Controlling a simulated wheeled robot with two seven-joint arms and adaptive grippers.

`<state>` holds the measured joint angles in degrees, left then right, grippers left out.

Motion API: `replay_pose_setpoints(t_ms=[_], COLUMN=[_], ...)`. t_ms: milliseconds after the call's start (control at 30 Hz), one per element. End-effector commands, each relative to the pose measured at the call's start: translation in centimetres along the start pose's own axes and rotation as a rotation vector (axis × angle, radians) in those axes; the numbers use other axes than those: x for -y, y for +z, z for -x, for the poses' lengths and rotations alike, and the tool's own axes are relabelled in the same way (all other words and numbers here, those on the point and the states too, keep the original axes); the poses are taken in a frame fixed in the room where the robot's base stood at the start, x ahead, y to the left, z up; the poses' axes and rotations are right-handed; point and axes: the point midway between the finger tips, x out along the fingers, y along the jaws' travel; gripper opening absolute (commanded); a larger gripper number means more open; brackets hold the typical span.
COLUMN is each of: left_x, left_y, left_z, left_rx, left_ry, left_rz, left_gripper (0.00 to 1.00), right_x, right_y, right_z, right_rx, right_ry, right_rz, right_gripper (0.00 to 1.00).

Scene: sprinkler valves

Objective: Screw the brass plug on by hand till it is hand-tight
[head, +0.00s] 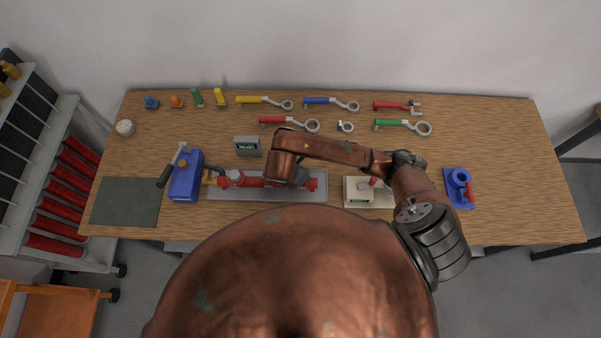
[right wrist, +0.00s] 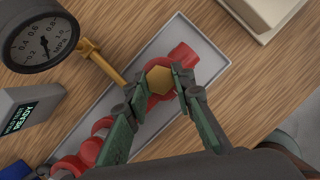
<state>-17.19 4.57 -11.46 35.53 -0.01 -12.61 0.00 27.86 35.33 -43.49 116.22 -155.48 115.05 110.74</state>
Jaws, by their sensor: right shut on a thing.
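In the right wrist view the brass plug (right wrist: 160,78), with a hexagonal head, sits at the red pipe assembly (right wrist: 185,56). My right gripper (right wrist: 160,88) is shut on the plug, with one green-padded finger on each side of it. Whether the plug is fully seated cannot be told. My left gripper is not in view.
A pressure gauge (right wrist: 40,42) and a display box reading READY (right wrist: 28,113) are nearby. A blue pump (head: 186,180) stands left of the tray, a cream box (head: 357,192) right of it. A blue fixture (head: 459,188) is farther right. Several wrenches lie at the back.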

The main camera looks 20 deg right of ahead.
Motion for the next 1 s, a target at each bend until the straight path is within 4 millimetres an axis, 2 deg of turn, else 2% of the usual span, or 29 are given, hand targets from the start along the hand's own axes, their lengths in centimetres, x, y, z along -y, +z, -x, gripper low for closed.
replay_pose_setpoints(t_ms=[200,667,1000], left_x=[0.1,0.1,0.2], left_y=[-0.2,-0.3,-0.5], left_z=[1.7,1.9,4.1], left_rx=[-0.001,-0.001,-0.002], left_ry=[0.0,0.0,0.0], left_rz=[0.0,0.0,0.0], left_gripper=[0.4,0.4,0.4], right_x=[-0.2,-0.2,-0.3], right_y=[0.3,0.2,0.3], right_z=[0.3,0.1,0.4], right_rx=[0.004,0.004,0.002], right_ry=[-0.034,-0.048,-0.107], right_rz=[-0.09,-0.127,-0.265], right_gripper=[0.0,0.0,0.0])
